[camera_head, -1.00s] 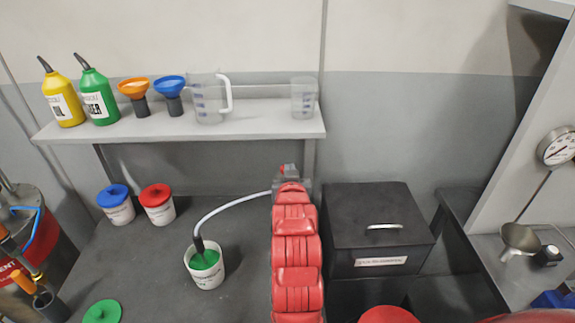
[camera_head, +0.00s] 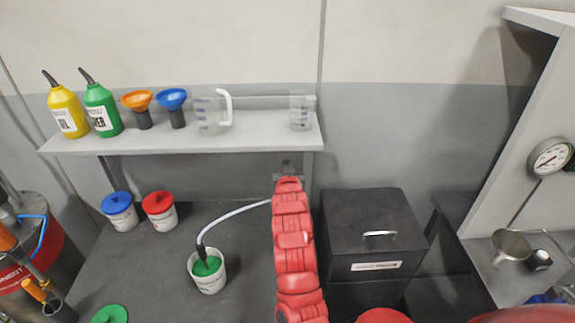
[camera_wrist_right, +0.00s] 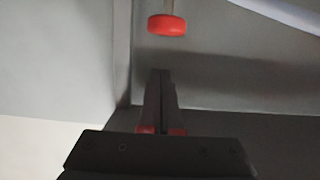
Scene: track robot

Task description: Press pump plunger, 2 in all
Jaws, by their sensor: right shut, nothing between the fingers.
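The pump plunger's round red knob (camera_wrist_right: 167,25) on a thin rod shows at the top of the right wrist view. My right gripper (camera_wrist_right: 161,75) is shut and empty, with its fingertips apart from the knob in that picture. In the head view my red right arm reaches up the middle of the bench and hides its fingers and most of the pump. A pale hose (camera_head: 236,213) runs from behind the arm to a white bucket (camera_head: 209,281) with green contents (camera_head: 207,266). My left gripper is not in view.
A shelf (camera_head: 180,144) above the bench holds bottles, funnels and clear jugs. Two tubs with a blue lid (camera_head: 116,202) and a red lid (camera_head: 158,202) stand at left. A black box (camera_head: 373,232) stands right of my arm. A green lid (camera_head: 110,314) lies at front left.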

